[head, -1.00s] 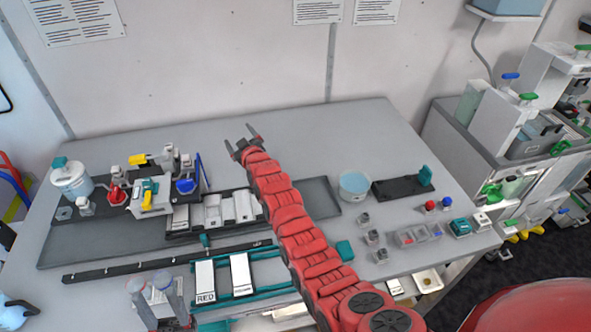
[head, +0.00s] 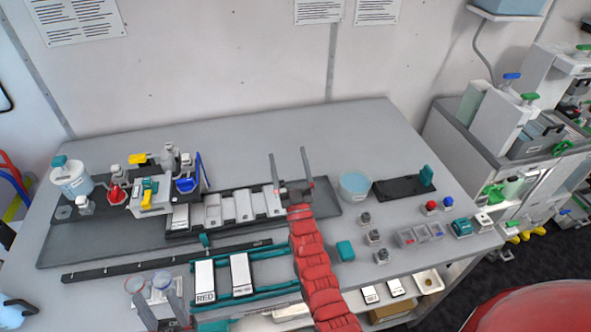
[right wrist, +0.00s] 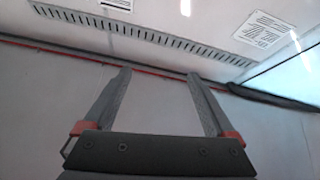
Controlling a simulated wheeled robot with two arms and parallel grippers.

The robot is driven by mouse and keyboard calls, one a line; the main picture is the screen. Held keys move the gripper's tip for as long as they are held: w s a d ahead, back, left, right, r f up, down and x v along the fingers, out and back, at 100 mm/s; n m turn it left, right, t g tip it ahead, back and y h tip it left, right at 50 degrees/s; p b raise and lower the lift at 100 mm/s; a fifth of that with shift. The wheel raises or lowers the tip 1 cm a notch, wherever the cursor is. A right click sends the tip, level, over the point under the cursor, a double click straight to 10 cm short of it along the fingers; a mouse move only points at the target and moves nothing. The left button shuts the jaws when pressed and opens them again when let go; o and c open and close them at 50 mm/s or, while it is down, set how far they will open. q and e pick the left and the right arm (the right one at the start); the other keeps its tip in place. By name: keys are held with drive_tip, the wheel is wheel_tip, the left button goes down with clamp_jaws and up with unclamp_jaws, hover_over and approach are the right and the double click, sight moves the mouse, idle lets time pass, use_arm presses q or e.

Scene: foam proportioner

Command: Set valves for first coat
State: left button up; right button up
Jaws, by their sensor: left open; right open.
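The proportioner assembly stands on the dark tray (head: 75,250) at the left of the table. It has a red valve handle (head: 116,194), a blue valve handle (head: 187,184), a yellow lever (head: 137,159) and a second yellow handle (head: 146,199) on a white block. Their exact settings are too small to tell. My right gripper (head: 288,151) is open and empty, right of the valves, beyond the white slotted holder (head: 241,206). In the right wrist view its fingers (right wrist: 162,75) are apart with only wall behind. My left gripper (head: 155,293) is open at the lower left, near two clear round cups.
A white pot (head: 70,182) with a teal handle stands at the tray's left. A teal rack with plates, one reading RED (head: 205,282), lies in front. A bowl of pale blue liquid (head: 354,186) and small buttons lie right. The table's back strip is clear.

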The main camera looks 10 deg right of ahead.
drive_tip(key=shift+t, duration=0.6)
drive_tip(key=shift+s+d+r, duration=0.15)
drive_tip(key=shift+s+d, duration=0.1)
drive_tip(key=shift+s, duration=0.75)
drive_tip(key=shift+s+d+r, duration=0.1)
drive_tip(key=shift+s+d, duration=0.1)
drive_tip(key=shift+s, duration=0.75)
